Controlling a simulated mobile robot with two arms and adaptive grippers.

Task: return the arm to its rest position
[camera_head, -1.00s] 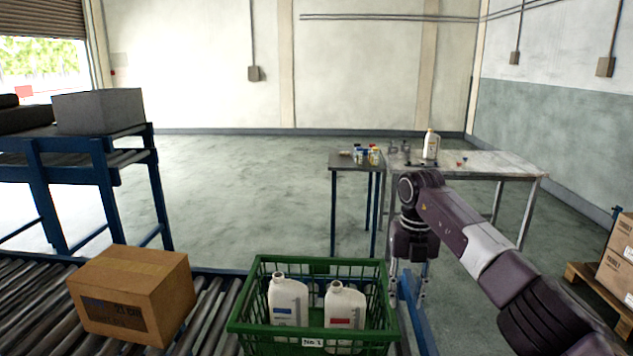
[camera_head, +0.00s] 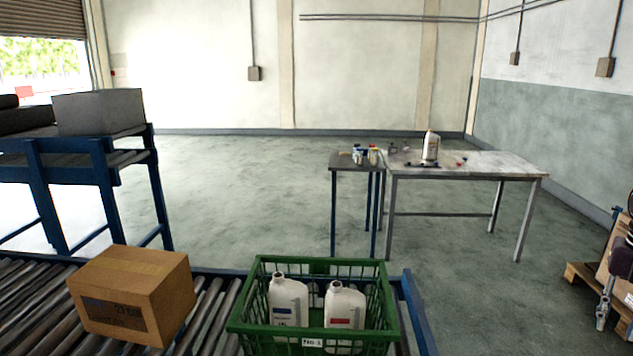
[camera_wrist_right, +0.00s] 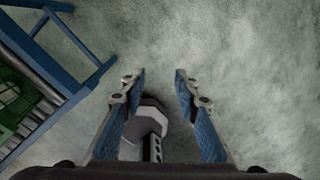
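My right gripper (camera_head: 603,312) shows at the right edge of the head view, hanging low in front of the boxes there, with most of the arm out of frame. In the right wrist view the right gripper (camera_wrist_right: 160,82) has its two blue-padded fingers apart, with nothing held between them and the floor beyond. A pale grey column-like part lies below and between the fingers in that view. My left gripper is not in the head view.
A green basket (camera_head: 313,341) with white bottles (camera_head: 289,300) stands on the roller conveyor (camera_head: 213,310) beside a cardboard box (camera_head: 133,292). A table (camera_head: 490,165) with a bottle stands at the back. Cartons on a pallet (camera_head: 582,276) are at right. The middle floor is clear.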

